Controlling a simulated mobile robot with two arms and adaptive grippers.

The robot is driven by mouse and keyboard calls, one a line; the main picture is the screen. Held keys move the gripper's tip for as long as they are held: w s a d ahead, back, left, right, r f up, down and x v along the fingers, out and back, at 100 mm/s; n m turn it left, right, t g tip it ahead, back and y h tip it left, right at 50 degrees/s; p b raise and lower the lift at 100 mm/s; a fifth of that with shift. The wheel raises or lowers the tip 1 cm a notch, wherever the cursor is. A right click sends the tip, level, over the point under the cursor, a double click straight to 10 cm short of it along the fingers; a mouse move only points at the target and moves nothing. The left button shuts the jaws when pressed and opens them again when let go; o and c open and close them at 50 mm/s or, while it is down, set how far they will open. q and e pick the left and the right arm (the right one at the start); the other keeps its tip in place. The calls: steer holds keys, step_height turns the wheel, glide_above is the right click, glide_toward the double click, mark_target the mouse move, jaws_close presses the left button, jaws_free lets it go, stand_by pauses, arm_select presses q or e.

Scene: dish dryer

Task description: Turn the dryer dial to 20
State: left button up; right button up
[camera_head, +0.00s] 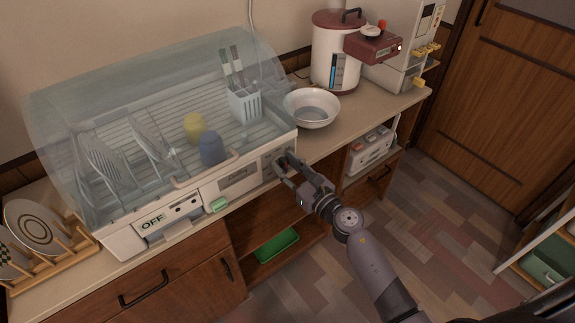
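The dish dryer (150,222) stands on the counter with its clear domed lid down over plates, cups and a cutlery holder. The dial is at the right end of its front panel, largely hidden behind my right gripper (284,168). The gripper's fingers are at the dial; I cannot tell whether they press on it. The number the dial points to cannot be read. My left gripper is not in view.
A wooden rack with plates (40,222) stands left of the dryer. A white bowl (311,107) and a white and dark red hot-water pot (336,62) stand to its right. Open shelves below hold a green tray (276,246) and a white appliance (368,150). The floor in front is clear.

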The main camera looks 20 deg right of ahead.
steer(key=shift+c, duration=0.6)
jaws_close()
steer(key=shift+m, duration=0.3)
steer(key=shift+w+d+f+m+p, duration=0.15)
steer(key=shift+m+p, duration=0.35)
steer(key=shift+m, duration=2.35)
steer(key=shift+d+f+m+p, duration=0.3)
steer(key=shift+m+p, duration=0.15)
steer(key=shift+m, duration=2.45)
steer(key=shift+w+d+f+m+p, duration=0.15)
steer(key=shift+m+p, duration=0.35)
steer(key=shift+m, duration=2.35)
steer(key=shift+s, duration=0.1)
